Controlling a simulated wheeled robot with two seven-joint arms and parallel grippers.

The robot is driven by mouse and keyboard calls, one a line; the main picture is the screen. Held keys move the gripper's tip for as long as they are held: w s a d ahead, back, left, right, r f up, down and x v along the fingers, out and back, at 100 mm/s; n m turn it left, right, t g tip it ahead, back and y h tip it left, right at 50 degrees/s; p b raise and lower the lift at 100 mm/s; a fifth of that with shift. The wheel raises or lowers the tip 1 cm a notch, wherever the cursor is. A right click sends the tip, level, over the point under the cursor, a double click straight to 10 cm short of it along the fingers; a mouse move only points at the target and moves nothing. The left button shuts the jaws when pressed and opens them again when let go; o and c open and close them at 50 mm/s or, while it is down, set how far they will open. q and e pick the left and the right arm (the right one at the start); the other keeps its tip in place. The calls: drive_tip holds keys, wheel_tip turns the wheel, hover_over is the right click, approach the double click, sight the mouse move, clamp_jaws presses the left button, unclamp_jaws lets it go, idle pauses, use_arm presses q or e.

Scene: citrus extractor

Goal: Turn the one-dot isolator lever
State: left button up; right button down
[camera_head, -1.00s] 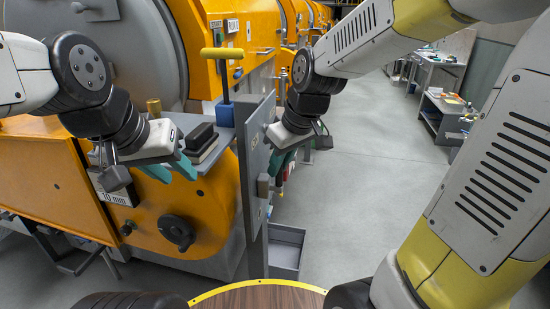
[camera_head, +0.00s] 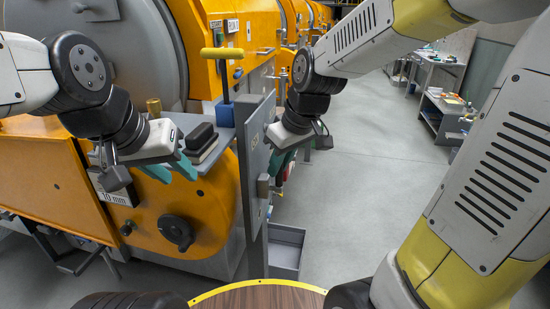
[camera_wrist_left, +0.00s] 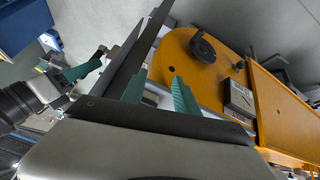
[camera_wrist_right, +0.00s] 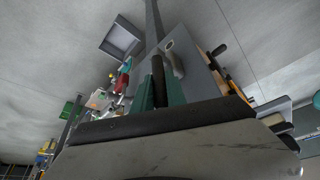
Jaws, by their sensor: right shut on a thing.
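My right gripper (camera_head: 279,163) is at the right side of an upright grey panel (camera_head: 254,165). In the right wrist view, its green fingers (camera_wrist_right: 160,88) are shut on a dark upright bar (camera_wrist_right: 158,68), which looks like a lever handle. A grey handle (camera_wrist_right: 174,60) stands on the panel right beside it. No dot marking is readable, so I cannot tell which lever this is. My left gripper (camera_head: 171,171) is open and empty above the orange machine housing; its two green fingers are apart in the left wrist view (camera_wrist_left: 158,92).
A black block (camera_head: 200,138) lies on the grey shelf near my left gripper. A grey bin (camera_head: 287,250) sits on the floor; the aisle is clear.

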drive_tip(key=shift+w+d+f+g+y, duration=0.1)
drive_tip(key=shift+w+d+g+y, duration=0.1)
drive_tip(key=shift+w+g, duration=0.3)
drive_tip(key=shift+w+d+g+y, duration=0.1)
drive_tip(key=shift+w+g+y, duration=0.15)
drive_tip(key=shift+g, duration=0.45)
drive_tip(key=c, duration=1.3)
unclamp_jaws()
drive_tip(key=shift+c, duration=0.2)
drive_tip(key=v, duration=0.7)
drive_tip(key=shift+r, duration=0.45)
drive_tip(key=shift+d, duration=0.1)
